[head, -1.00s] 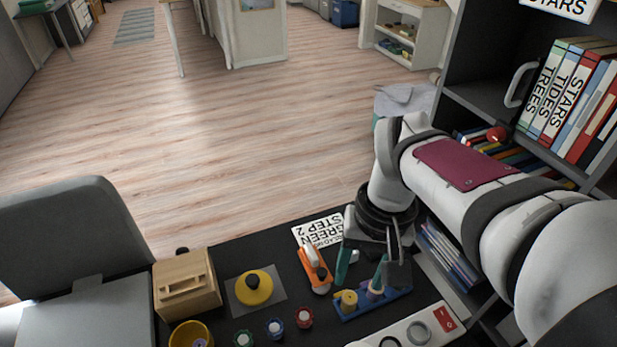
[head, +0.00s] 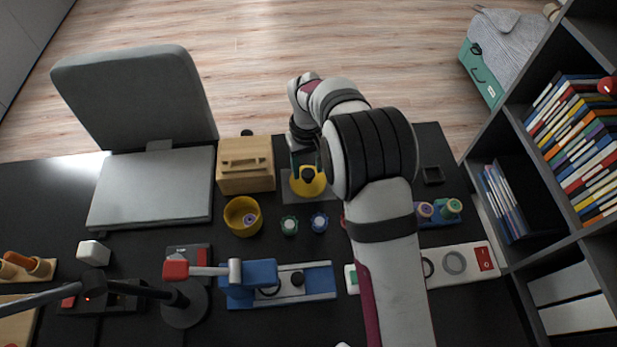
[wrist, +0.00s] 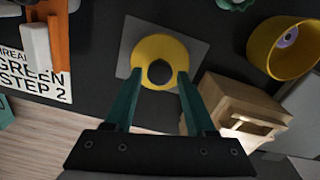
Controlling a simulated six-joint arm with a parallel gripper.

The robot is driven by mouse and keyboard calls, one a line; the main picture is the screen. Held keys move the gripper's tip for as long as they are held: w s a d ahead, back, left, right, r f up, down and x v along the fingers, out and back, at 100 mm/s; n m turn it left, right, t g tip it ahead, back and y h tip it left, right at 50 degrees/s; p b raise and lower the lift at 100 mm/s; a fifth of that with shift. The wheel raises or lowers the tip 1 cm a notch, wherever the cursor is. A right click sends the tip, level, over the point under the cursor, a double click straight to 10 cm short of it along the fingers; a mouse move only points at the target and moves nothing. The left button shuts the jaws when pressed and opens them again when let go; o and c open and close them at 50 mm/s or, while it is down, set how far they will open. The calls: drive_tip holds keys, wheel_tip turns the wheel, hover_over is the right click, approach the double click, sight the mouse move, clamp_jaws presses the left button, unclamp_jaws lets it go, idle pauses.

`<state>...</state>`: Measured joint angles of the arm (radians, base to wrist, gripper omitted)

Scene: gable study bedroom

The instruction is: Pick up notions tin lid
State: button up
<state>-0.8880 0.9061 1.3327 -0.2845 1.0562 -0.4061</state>
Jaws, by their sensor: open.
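The notions tin lid (head: 309,189) is a yellow disc with a black knob, lying on a grey square mat (head: 287,191). The lid also shows in the wrist view (wrist: 150,48), with its knob (wrist: 159,73) in the middle. My gripper (wrist: 159,75) is open, with its teal fingertips on either side of the knob and gaps between. I cannot tell exactly how high the fingertips are. The open yellow tin (head: 233,208) stands left of the lid, with a purple spool inside. My arm hides part of the desk to the right.
A wooden box (head: 246,178) stands close to the left of the mat. A printed card (wrist: 30,92) and an orange-handled tool (wrist: 58,35) lie beyond the mat's other side.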

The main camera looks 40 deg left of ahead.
wheel_tip(320, 180, down, 2)
drive_tip(key=shift+f, duration=0.1)
clamp_jaws()
